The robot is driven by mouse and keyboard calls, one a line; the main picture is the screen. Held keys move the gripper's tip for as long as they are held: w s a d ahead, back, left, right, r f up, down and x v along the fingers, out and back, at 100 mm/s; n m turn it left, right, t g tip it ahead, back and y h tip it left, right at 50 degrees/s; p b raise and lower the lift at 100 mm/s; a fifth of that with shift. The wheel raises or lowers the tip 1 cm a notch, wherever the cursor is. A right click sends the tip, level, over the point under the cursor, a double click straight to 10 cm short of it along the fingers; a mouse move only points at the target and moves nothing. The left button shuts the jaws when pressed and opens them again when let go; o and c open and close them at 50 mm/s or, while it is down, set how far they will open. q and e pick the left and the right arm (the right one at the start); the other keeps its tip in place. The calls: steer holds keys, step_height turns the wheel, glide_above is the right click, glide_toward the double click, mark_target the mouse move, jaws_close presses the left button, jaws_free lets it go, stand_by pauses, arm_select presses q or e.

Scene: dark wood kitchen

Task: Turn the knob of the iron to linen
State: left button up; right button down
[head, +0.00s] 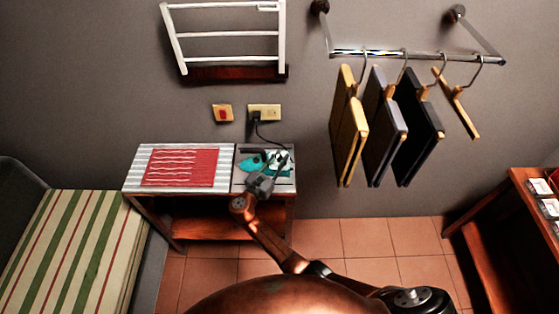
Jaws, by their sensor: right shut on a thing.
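The iron (250,166) is teal and white and sits on the right part of a small wooden table with a metal top. Its cord runs up to a wall socket. My right gripper (273,170) reaches over the iron from the front and is shut at it, apparently on its knob. The gripper and wrist hide much of the iron, so the knob and its setting cannot be read. My left gripper is not in view.
A red patterned cloth (180,167) lies on the table's left part (134,178). A striped bench (75,250) stands at left. Clothes on hangers (385,125) hang from a wall rail at right. A wooden shelf (520,225) stands far right. The tiled floor (370,238) between is clear.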

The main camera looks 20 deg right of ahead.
steer(key=shift+m+g+h+b, duration=0.6)
steer(key=shift+m+g+h, duration=0.1)
steer(key=shift+g, duration=0.1)
steer(key=c, duration=1.7)
jaws_free()
steer(key=shift+d, duration=0.1)
steer(key=shift+c, duration=0.2)
